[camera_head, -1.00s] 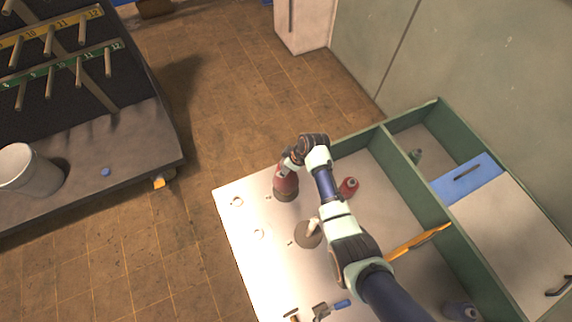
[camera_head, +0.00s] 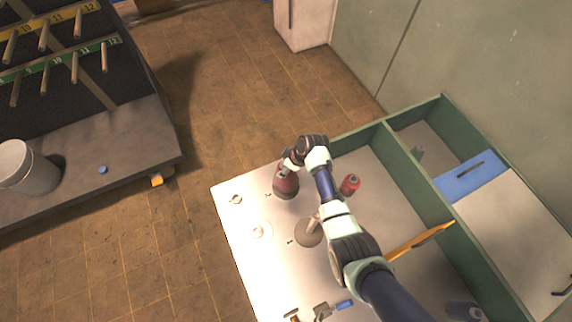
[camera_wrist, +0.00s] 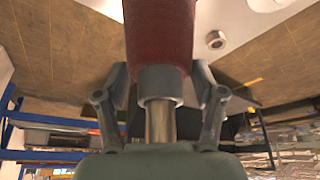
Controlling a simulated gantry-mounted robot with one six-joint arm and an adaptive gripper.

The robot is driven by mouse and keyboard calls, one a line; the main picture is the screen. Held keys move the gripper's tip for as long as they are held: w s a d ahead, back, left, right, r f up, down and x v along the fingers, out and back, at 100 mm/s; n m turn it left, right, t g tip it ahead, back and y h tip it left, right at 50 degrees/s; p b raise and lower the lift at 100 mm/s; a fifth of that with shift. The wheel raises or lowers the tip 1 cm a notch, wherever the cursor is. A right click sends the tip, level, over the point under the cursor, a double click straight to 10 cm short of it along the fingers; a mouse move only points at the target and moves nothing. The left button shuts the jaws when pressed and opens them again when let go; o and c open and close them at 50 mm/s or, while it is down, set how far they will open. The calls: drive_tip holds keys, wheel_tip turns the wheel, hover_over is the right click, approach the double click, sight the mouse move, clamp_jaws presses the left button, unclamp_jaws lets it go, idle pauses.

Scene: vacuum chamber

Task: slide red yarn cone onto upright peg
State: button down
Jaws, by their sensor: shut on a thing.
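The red yarn cone (camera_head: 286,185) is upright at the far left of the white worktop in the head view. My gripper (camera_head: 293,162) is shut on its narrow grey top end. In the wrist view, the dark red cone (camera_wrist: 160,35) sits between the fingers of my gripper (camera_wrist: 160,90). A rod, seemingly the upright peg (camera_wrist: 160,122), sticks out of the cone's grey end towards my palm, so the cone appears to be around it. The cone hides the peg's base in the head view; I cannot tell whether it rests on that base.
A round dark base with a pale post (camera_head: 308,232) is nearer. An orange tool (camera_head: 420,242) leans by the green divider. A blue-and-white panel (camera_head: 468,177) lies at right. A pegged rack (camera_head: 60,60) stands left.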

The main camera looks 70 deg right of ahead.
drive_tip(key=shift+f+b, duration=0.4)
drive_tip(key=shift+f, duration=0.15)
drive_tip(key=shift+c, duration=0.2)
unclamp_jaws()
drive_tip(key=shift+r, duration=0.1)
drive_tip(key=v, duration=1.2)
